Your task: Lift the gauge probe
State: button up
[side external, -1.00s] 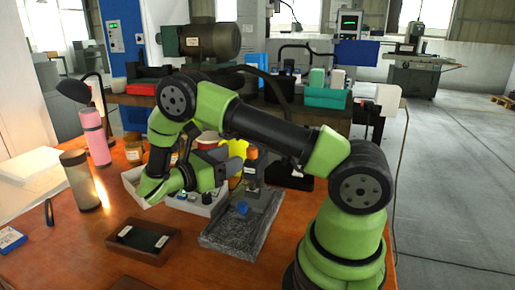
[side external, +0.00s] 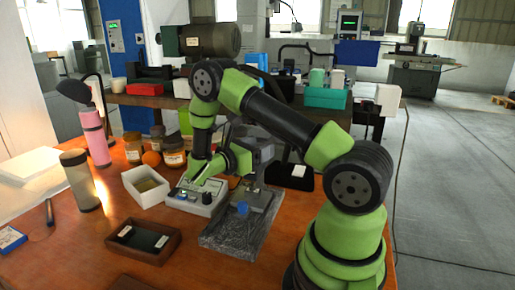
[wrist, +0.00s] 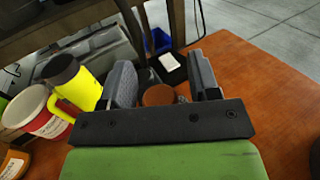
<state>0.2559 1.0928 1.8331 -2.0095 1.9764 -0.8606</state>
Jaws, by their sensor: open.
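My gripper (wrist: 162,76) is open in the wrist view, with one grey finger on each side. A round orange-brown top (wrist: 158,95), probably that of the gauge probe, shows between the fingers, partly hidden by the gripper's dark crossbar. I cannot tell whether a finger touches it. In the side external view my gripper (side external: 264,151) points right, above the back of the grey stone plate (side external: 232,236) with its blue knob. My gripper and wrist hide the orange top there.
A readout box (side external: 195,197) and a white bin (side external: 146,186) stand left of the plate. A dark tray (side external: 143,240) lies in front. A black pad (side external: 290,178) lies right.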

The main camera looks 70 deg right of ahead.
grip_shut()
jog(key=shift+r, duration=1.35)
grip_release()
jog(key=shift+w+a, duration=0.1)
jog(key=v, duration=0.9)
jog(key=shift+a, duration=0.35)
jog(key=shift+w, duration=0.15)
